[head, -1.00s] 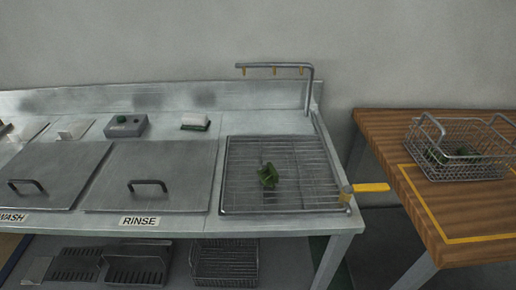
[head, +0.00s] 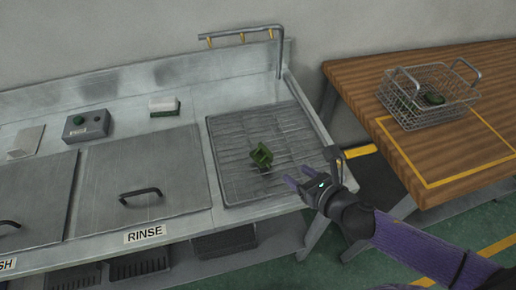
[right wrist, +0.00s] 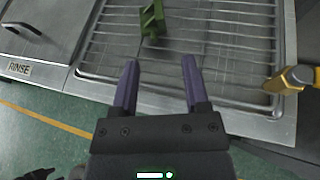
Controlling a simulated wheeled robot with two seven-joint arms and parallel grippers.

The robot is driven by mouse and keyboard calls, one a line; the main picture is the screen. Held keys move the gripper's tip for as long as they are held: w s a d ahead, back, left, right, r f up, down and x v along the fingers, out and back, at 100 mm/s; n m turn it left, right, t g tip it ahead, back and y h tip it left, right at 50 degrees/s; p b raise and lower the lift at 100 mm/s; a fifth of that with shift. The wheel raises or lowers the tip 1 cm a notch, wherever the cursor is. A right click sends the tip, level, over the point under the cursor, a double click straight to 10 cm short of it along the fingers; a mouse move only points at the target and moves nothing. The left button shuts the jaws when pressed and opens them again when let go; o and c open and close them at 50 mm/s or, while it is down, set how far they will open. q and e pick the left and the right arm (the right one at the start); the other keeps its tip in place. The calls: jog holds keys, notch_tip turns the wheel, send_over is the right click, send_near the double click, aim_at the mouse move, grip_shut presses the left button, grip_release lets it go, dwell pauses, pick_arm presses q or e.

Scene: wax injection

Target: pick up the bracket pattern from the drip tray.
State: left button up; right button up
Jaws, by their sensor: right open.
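The bracket pattern (head: 261,155) is a small green angular part on the wire rack of the drip tray (head: 225,130). In the right wrist view the bracket pattern (right wrist: 152,20) is at the top, ahead of the fingertips and a little left of centre. My right gripper (head: 296,182) is at the tray's front right corner, its fingers pointing left toward the pattern. In the right wrist view my right gripper (right wrist: 160,80) is open, with nothing between its purple fingers. It is apart from the pattern. My left gripper is not in view.
A bent pipe with nozzles (head: 240,36) rises behind the tray. A lidded rinse tank (head: 140,180) is left. A wire basket (head: 428,98) with green parts stands on the wooden table (head: 450,150).

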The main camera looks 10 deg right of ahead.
aim_at(271, 156)
jog(key=shift+n, duration=0.6)
jog(key=b+x, duration=0.2)
jog(key=x, duration=0.7)
jog(key=shift+w+a, duration=0.1)
jog(key=shift+w, duration=0.2)
jog(key=shift+w+a, duration=0.1)
jog(key=shift+w, duration=0.05)
jog(key=c, duration=0.7)
grip_shut()
